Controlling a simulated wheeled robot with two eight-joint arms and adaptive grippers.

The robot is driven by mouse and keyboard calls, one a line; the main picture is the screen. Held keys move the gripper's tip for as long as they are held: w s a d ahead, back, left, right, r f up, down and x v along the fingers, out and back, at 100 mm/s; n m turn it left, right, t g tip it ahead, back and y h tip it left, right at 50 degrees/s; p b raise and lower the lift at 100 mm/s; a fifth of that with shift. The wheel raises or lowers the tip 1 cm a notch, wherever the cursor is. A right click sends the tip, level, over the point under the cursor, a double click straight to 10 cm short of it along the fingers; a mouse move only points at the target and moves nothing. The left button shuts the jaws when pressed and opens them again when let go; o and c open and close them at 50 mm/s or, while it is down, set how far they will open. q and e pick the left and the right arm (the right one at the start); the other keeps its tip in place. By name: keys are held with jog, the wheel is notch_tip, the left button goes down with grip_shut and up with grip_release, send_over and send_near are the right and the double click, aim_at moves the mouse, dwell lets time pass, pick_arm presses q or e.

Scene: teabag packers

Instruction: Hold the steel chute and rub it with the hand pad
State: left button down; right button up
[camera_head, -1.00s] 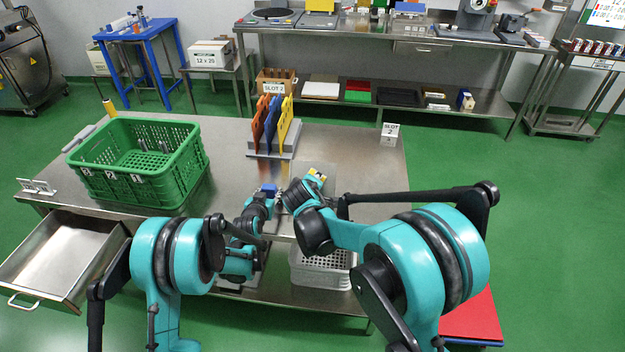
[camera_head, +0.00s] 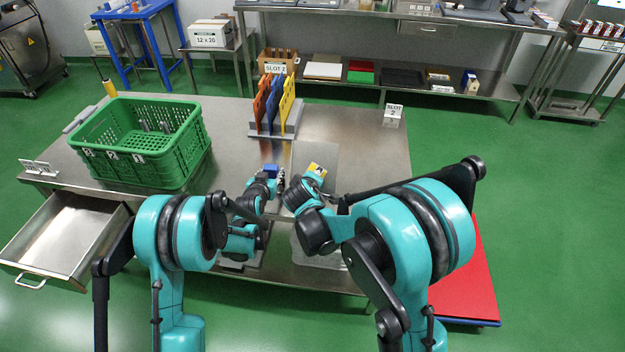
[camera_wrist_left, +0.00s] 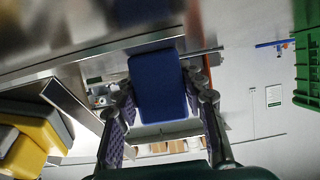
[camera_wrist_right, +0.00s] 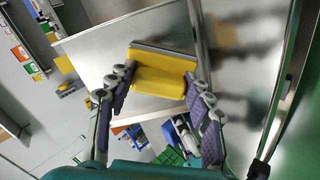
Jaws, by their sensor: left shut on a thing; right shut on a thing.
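The steel chute (camera_head: 322,152) shows as a shiny sheet above the table's front part; it also shows in the right wrist view (camera_wrist_right: 105,58). A blue block (camera_wrist_left: 158,88), seemingly the chute's grip, sits between the fingers of my left gripper (camera_head: 274,176), which is shut on it. My right gripper (camera_head: 312,179) is shut on the hand pad, yellow with a grey layer (camera_wrist_right: 162,75). The pad lies at or just over the steel; I cannot tell if it touches. Its yellow body also shows in the left wrist view (camera_wrist_left: 22,152).
A green crate (camera_head: 192,160) stands on the table's left part, with an open drawer (camera_head: 60,240) below. A rack with orange, blue and yellow boards (camera_head: 272,102) stands behind the grippers. A small slot sign (camera_head: 393,112) is at the right corner. The table between is clear.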

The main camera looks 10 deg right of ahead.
jog(key=shift+v, duration=2.95)
jog(key=v, duration=0.3)
pick_arm(q)
jog(key=c, duration=0.8)
grip_release()
jog(key=shift+c, duration=0.2)
jog(key=v, duration=1.2)
